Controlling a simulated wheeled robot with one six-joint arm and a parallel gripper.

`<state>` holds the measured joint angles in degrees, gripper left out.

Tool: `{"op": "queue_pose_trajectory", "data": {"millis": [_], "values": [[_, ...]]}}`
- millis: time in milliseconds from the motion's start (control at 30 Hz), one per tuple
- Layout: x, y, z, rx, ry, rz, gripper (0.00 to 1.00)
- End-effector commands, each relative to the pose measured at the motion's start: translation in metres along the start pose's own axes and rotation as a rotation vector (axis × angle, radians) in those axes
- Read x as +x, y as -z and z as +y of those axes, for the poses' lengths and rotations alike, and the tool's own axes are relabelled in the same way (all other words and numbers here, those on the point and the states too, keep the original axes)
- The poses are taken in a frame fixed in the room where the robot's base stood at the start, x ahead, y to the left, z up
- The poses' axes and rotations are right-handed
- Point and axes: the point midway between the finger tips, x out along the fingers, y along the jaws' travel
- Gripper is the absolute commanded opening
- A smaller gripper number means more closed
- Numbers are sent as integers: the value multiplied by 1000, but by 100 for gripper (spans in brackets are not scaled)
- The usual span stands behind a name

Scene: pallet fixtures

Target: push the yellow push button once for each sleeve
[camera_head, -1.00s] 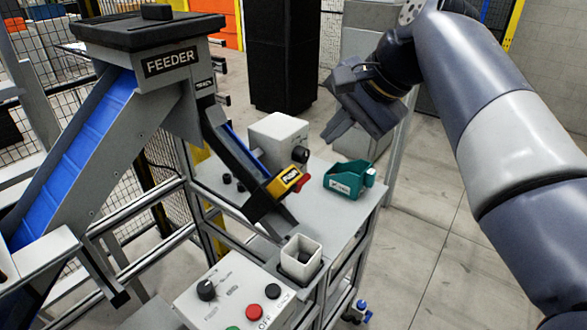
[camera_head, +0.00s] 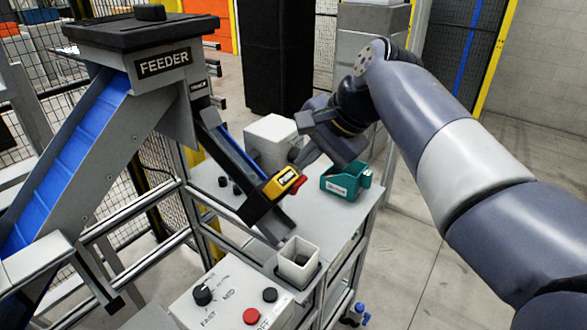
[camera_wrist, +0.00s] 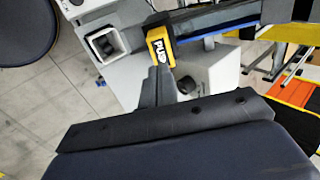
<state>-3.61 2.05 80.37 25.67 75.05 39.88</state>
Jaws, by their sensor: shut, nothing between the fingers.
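The yellow push button (camera_head: 283,182), a block with a PUSH label and a red end, sits on the lower part of the dark feeder track above the table. In the wrist view the yellow block (camera_wrist: 159,47) is just beyond my fingertips. My gripper (camera_head: 300,160) is shut and empty, its tip just above and right of the button's red end; I cannot tell whether they touch. Several small dark round pieces (camera_head: 237,189), possibly sleeves, stand on the table left of the track. A dark piece (camera_head: 300,259) lies inside the white square cup (camera_head: 285,266) below the track.
A teal bin (camera_head: 340,182) stands right of the button, close under my gripper. A white box (camera_head: 268,135) stands behind the track. A control panel (camera_head: 228,290) with a knob and red button is in front. The feeder (camera_head: 160,95) is at left.

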Motion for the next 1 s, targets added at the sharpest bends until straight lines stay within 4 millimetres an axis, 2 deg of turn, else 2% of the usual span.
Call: {"op": "queue_pose_trajectory", "data": {"millis": [100,233,400,767,867,1000], "values": [[23,-1,0,0,-3,-3,0],[40,-1,0,-1,-2,-2,0],[51,0,0,-1,0,0,0],[53,0,0,-1,0,0,0],[65,-1,1,-1,-2,-3,0],[92,-1,2,-1,-3,-3,0]]}}
